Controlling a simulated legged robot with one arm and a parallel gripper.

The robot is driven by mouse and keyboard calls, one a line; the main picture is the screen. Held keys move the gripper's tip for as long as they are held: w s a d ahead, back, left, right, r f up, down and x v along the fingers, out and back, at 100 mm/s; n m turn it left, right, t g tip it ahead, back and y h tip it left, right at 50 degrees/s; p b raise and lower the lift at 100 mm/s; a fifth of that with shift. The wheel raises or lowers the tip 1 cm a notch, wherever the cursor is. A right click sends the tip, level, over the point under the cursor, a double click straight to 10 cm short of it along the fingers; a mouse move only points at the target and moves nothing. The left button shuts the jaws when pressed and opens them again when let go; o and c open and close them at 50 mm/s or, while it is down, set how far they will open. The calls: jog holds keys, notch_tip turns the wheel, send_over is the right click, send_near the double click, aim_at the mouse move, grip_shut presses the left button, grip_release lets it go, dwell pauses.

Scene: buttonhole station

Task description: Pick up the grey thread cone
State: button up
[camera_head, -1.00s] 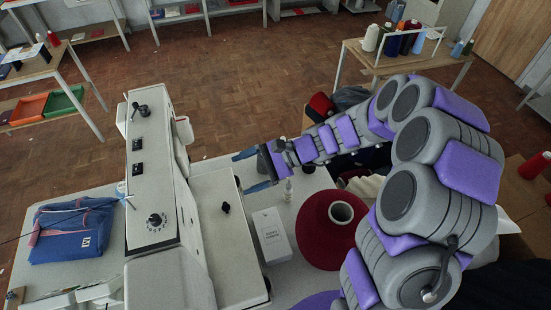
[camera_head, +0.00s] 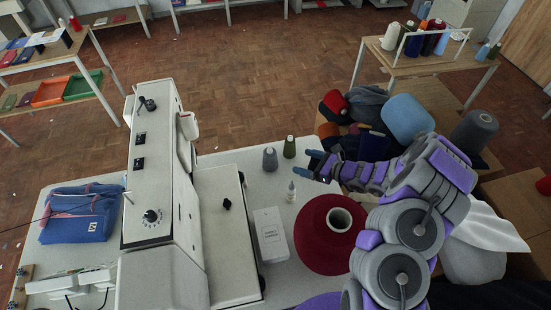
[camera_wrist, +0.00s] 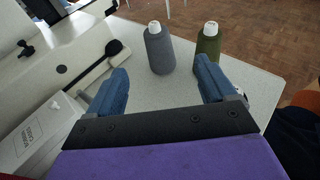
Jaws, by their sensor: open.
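The grey thread cone (camera_head: 270,159) stands upright on the white table, to the left of a green cone (camera_head: 289,147). In the wrist view the grey cone (camera_wrist: 160,49) stands ahead of my gripper (camera_wrist: 163,88), between the lines of its two blue fingers and left of the middle of the gap. The green cone (camera_wrist: 207,42) stands beyond the right finger. My gripper (camera_head: 314,165) is open and empty, to the right of both cones in the head view, and touches neither.
A sewing machine (camera_head: 150,185) fills the table's left part. A white box (camera_head: 271,236), a small clear bottle (camera_head: 291,191) and a large dark red cone (camera_head: 318,245) stand nearer. Fabric rolls and yarn (camera_head: 408,118) lie beyond the right edge.

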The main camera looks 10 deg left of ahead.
jog(key=b, duration=0.2)
send_near(265, 153)
jog(key=w+a+f, duration=0.2)
jog(key=shift+w+a+f, duration=0.3)
jog(key=shift+a+f, duration=0.05)
jog(key=shift+a, duration=0.05)
jog(key=shift+x, duration=0.8)
jog(key=b+x, duration=0.1)
jog(key=x, duration=0.4)
jog(key=shift+a+f, duration=0.2)
jog(key=shift+a, duration=0.15)
jog(key=shift+d+r, duration=0.1)
jog(key=shift+c, duration=0.3)
jog(key=shift+d, duration=0.15)
jog(key=shift+c, duration=1.4)
jog(key=c, duration=0.8)
